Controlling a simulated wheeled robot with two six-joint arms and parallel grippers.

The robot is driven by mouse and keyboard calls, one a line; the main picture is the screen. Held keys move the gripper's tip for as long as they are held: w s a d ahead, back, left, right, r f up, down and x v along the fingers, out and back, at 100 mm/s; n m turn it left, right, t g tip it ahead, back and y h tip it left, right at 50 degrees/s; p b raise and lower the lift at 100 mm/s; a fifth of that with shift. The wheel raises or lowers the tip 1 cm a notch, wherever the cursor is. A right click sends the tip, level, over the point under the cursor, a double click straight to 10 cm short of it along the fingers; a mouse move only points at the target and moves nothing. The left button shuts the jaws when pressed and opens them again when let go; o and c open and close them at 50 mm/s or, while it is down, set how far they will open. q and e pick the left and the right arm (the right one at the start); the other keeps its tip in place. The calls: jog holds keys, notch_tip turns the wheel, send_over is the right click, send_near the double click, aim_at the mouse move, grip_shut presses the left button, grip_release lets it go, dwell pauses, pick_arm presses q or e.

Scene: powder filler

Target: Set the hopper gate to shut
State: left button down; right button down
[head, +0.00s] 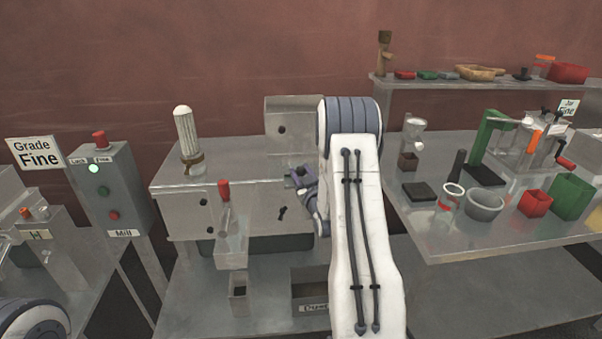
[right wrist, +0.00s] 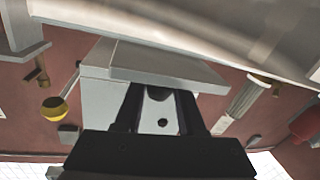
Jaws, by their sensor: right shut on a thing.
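The filler machine is a grey metal box (head: 180,212) with a raised metal hopper (head: 285,117) behind my right arm. My right gripper (head: 300,179) is at the front of the machine, below the hopper, at the end of a thin horizontal rod (head: 262,182). In the right wrist view its dark fingers (right wrist: 166,112) are shut on a grey part, with a pale plate and a dark hole showing between them. My arm hides much of this part, so I cannot tell the gate's position. My left gripper is out of view.
A red-handled lever (head: 224,191) stands just left of the gripper. A white ribbed cylinder (head: 187,133) stands on the machine. The mill control box (head: 113,188) is at left. The right table (head: 440,240) holds jars, cups and a green press (head: 487,140).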

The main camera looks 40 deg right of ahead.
aim_at(300, 167)
jog(key=b+x, duration=0.1)
jog(key=x, duration=0.2)
jog(key=shift+d+b, duration=0.35)
jog(key=shift+d+r, duration=0.1)
jog(key=shift+r, duration=0.05)
jog(key=c, duration=0.8)
grip_release()
jog(key=shift+o, duration=1.4)
jog(key=shift+w, duration=0.15)
